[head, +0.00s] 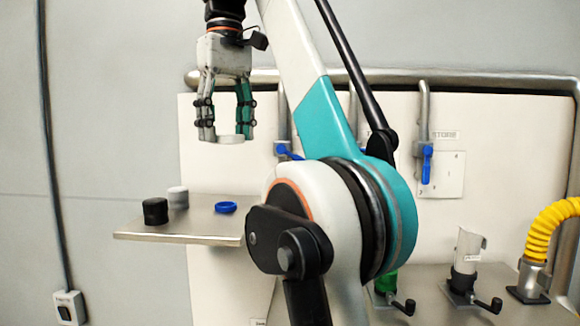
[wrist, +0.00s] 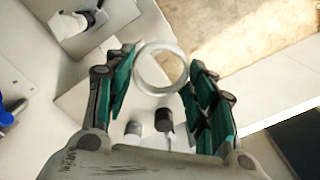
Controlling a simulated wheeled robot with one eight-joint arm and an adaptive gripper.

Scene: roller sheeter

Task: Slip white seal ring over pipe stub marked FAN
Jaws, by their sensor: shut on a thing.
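My gripper (head: 226,137) is high at the upper left in the head view, above the small shelf, fingers pointing down. It is shut on the white seal ring (head: 231,140), which sits between the fingertips, clear of any surface. In the wrist view the ring (wrist: 138,68) shows as a pale open circle between the green fingers of my gripper (wrist: 160,72). A pale pipe with a cut top (head: 469,246) stands in a dark clamp at the lower right, far from the ring. I cannot read a FAN mark; my arm hides part of the bench.
The shelf (head: 205,229) holds a black cylinder (head: 155,211), a whitish cylinder (head: 178,197) and a blue ring (head: 226,207). A yellow hose (head: 552,224) rises at the far right. Blue-handled valves (head: 427,164) hang on the back panel. Crank handles stick out along the bench.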

